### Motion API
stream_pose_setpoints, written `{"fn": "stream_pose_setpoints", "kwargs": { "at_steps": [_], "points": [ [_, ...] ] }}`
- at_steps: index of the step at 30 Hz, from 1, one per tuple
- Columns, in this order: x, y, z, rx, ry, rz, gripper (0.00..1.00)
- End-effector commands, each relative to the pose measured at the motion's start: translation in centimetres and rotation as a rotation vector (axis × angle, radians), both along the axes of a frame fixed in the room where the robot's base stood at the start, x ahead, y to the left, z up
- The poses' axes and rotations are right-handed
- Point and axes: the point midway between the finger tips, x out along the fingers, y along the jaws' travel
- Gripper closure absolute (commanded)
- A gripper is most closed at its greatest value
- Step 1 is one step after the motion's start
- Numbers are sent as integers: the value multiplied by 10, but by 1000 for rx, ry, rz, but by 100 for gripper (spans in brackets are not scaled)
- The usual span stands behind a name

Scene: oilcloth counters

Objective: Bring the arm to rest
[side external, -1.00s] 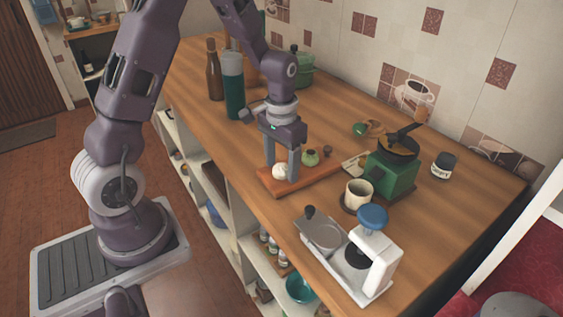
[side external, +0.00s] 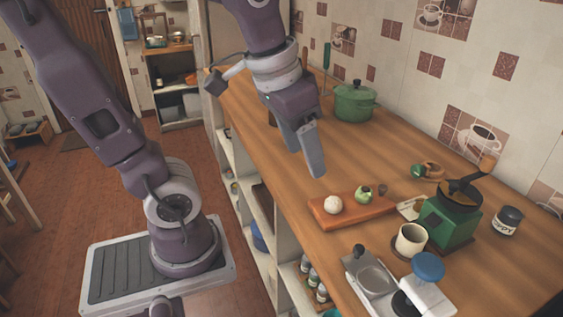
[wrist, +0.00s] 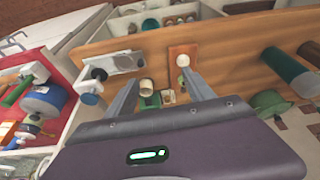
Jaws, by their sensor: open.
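My gripper (side external: 311,172) is raised above the wooden counter (side external: 375,165), up and left of the board. Its two fingers are spread and empty, also in the wrist view (wrist: 162,78). The orange-brown board (side external: 349,211) lies on the counter below, with a white ball (side external: 333,204) and a small green round item (side external: 363,195) on it. The white ball also shows in the wrist view (wrist: 183,60), apart from the fingers. My arm hides part of the counter's far left end.
A green grinder (side external: 448,222), cream mug (side external: 410,239), labelled jar (side external: 507,221) and a white appliance with a blue knob (side external: 428,266) stand to the right. A green pot (side external: 355,102) stands at the back. Open shelves lie under the counter's front edge.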

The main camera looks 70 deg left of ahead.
Motion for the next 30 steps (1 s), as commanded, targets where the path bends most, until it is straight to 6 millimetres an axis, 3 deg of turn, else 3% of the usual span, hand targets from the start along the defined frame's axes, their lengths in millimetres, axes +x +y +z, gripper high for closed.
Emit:
{"fn": "stream_pose_setpoints", "kwargs": {
  "at_steps": [1,3,7,30],
  "points": [
    [-21,-7,2,3,-55,-20,38],
    [-44,-14,0,3,-110,-37,38],
    [-64,-18,-6,3,-162,-51,38],
    [-65,-18,-6,4,-165,-51,38]
  ]
}}
